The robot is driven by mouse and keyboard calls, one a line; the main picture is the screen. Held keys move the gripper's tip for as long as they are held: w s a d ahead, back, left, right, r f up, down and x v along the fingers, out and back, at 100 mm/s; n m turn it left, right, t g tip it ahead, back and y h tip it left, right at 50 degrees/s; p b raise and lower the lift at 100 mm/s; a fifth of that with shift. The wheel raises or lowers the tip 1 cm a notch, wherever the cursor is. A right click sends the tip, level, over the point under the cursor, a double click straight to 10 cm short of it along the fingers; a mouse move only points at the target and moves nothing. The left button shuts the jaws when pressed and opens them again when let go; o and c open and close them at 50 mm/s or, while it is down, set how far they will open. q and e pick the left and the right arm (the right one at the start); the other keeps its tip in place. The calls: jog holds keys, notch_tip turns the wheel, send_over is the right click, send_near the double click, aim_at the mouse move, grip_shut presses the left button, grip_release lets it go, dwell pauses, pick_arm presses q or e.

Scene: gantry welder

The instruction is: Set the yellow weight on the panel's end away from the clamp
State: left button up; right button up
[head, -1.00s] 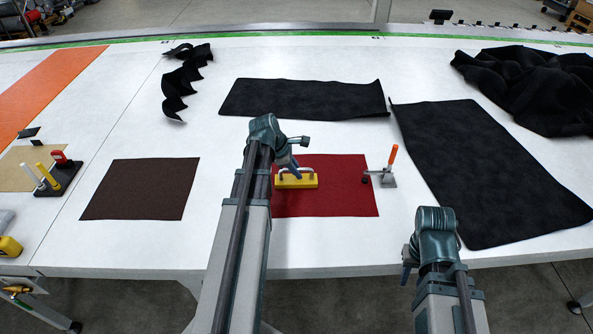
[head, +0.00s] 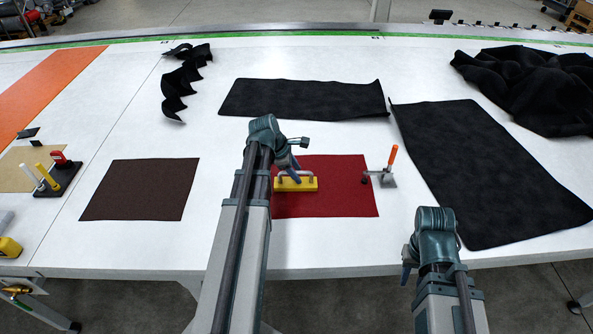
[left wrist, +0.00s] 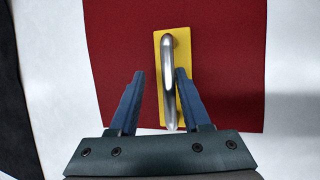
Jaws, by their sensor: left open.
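The yellow weight (head: 308,185), a flat block with a metal bar handle, lies on the left part of the red panel (head: 345,195). The clamp (head: 388,181), with an orange upright handle, stands at the panel's right edge. My left gripper (head: 293,175) is over the weight and partly hides it. In the left wrist view my left gripper (left wrist: 159,72) is open, with the handle of the weight (left wrist: 159,112) between its fingers, nearer the right finger; contact cannot be told. My right gripper (head: 407,272) is at the table's front edge, away from the panel; its jaws are unclear.
A brown panel (head: 140,190) lies left of my left arm. Black sheets (head: 305,98) lie behind and to the right (head: 485,165). A dark tool holder (head: 66,180) stands at the left. The white table (head: 330,245) is bare in front of the red panel.

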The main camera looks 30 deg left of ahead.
pick_arm(q)
jog(key=p+v, duration=1)
jog(key=v, duration=0.2)
jog(key=shift+r, duration=0.15)
jog(key=shift+w+d, duration=0.1)
jog(key=s+d+m+g+y, duration=0.1)
jog(key=s+d+m, duration=0.3)
jog(key=d+m, duration=0.5)
jog(key=s+d+f+m+g+y, duration=0.1)
jog(key=s+d+m, duration=0.3)
jog(key=d+m, duration=0.5)
jog(key=s+d+f+m+g+y, duration=0.1)
jog(key=s+d+m, duration=0.3)
jog(key=d+m, duration=0.5)
jog(key=d+g+y, duration=0.1)
jog(key=d, duration=0.5)
jog(key=shift+s+m, duration=0.2)
jog(key=shift+m, duration=0.1)
